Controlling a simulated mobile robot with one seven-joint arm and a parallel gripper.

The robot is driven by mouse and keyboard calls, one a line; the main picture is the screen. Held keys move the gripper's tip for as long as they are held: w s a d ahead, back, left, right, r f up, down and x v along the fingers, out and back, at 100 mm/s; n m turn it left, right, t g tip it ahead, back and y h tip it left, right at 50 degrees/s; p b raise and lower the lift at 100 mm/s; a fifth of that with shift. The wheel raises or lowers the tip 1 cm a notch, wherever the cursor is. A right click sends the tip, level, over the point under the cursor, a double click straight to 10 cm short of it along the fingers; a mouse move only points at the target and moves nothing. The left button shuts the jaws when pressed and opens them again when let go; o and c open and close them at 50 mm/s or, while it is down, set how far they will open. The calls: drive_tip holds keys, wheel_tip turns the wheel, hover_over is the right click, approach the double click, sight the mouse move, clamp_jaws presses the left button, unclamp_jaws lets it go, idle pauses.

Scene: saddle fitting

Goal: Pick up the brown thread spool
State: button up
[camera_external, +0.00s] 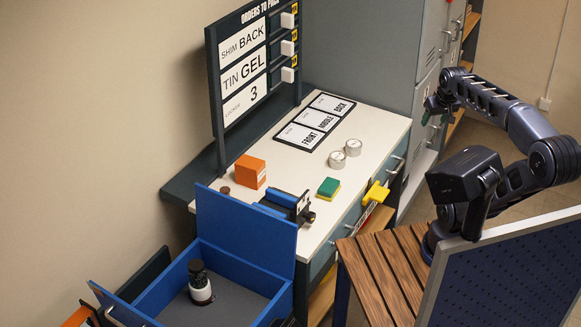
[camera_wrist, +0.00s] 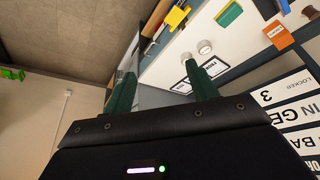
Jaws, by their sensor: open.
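A small brown round object (camera_external: 225,190), likely the brown thread spool, sits on the white worktop left of the orange box. My gripper (camera_external: 434,106) is raised beside the grey lockers, far to the right of the brown object. In the wrist view my gripper (camera_wrist: 163,88) shows two dark green fingers spread apart with nothing between them.
The white worktop (camera_external: 375,125) holds an orange box (camera_external: 250,171), a blue vise (camera_external: 287,205), a green-yellow sponge (camera_external: 328,187) and two round tins (camera_external: 345,154). A board of order cards (camera_external: 243,75) stands behind. A blue open box (camera_external: 245,240) is in front, its raised lid near the brown object.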

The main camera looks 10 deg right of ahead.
drive_tip(key=w+a+r+n+g, duration=0.1)
drive_tip(key=w+a+r+n, duration=0.1)
drive_tip(key=w+a, duration=0.45)
drive_tip(key=w+a+r+n, duration=0.2)
drive_tip(key=w+a, duration=0.2)
drive_tip(key=w, duration=0.5)
drive_tip(key=w+a+f+n+g, duration=0.1)
drive_tip(key=w+a+f+n, duration=0.1)
drive_tip(key=w+a, duration=0.55)
drive_tip(key=w+a+f+n+g, duration=0.15)
drive_tip(key=w+a, duration=0.25)
drive_tip(key=a, duration=0.6)
drive_tip(key=n+g, duration=0.1)
drive_tip(key=n, duration=0.7)
hover_over(225, 189)
wheel_tip(225, 189, down, 27)
drive_tip(key=shift+w+a+f, duration=0.1)
drive_tip(key=shift+a+f, duration=0.2)
drive_tip(key=shift+f, duration=0.2)
wheel_tip(225, 189, down, 5)
drive_tip(key=shift+r, duration=0.1)
drive_tip(key=shift+s+d+f, duration=0.1)
drive_tip(key=shift+d+f, duration=0.05)
drive_tip(key=shift+f, duration=1.25)
drive_tip(key=shift+s+d+f, duration=0.1)
drive_tip(key=shift+f, duration=1.25)
drive_tip(key=c, duration=1)
